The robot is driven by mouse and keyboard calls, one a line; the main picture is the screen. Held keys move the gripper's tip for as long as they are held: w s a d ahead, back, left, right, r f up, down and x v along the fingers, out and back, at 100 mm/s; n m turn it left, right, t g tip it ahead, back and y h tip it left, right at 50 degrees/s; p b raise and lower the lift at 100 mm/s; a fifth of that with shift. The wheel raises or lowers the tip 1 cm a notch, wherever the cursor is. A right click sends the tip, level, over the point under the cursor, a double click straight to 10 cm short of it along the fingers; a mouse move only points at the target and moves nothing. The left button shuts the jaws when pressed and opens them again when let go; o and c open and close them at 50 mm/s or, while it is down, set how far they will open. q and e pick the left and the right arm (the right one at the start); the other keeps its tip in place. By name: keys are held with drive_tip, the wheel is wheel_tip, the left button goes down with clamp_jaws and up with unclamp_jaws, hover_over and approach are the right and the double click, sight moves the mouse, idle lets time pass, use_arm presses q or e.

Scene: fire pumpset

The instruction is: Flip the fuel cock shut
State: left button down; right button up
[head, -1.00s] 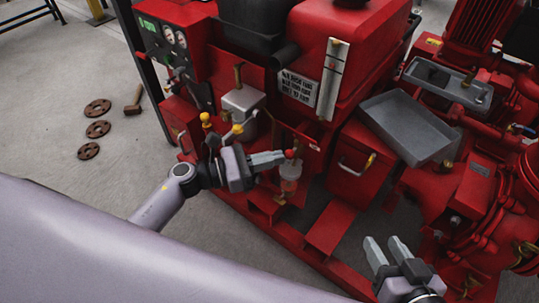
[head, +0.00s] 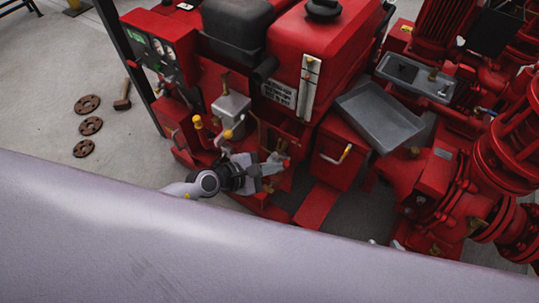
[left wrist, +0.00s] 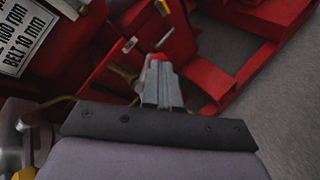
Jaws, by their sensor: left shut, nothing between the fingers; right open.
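The fuel cock's small red knob (head: 286,162) shows at the front of the red pumpset, right at the tips of my left gripper (head: 272,167). In the left wrist view the knob (left wrist: 157,58) peeks out just past the closed fingers (left wrist: 162,84). The fingers are shut with nothing between them; I cannot tell whether they touch the knob. The rest of the cock is mostly hidden by the gripper. My right gripper (head: 384,243) shows only as two separated pale fingertips above my large pale arm link; it is open.
Yellow-knobbed levers (head: 197,121) and a grey canister (head: 231,108) stand just left of the cock. A red box with a handle (head: 338,155) and a grey tray (head: 380,115) are to the right.

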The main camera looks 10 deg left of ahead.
use_arm(q)
drive_tip(key=shift+s+d+f+m+y+p, duration=0.15)
drive_tip(key=shift+d+f+m+y+p, duration=0.25)
drive_tip(key=shift+p, duration=0.35)
use_arm(e)
wheel_tip(320, 180, up, 2)
drive_tip(key=shift+r, duration=0.1)
use_arm(q)
drive_tip(key=shift+w+a+f+b, duration=0.25)
drive_tip(key=shift+a+f+b, duration=0.15)
drive_tip(key=shift+a+b, duration=0.3)
use_arm(e)
drive_tip(key=shift+f, duration=0.75)
use_arm(q)
drive_tip(key=shift+r, duration=0.1)
use_arm(e)
drive_tip(key=shift+s, duration=0.1)
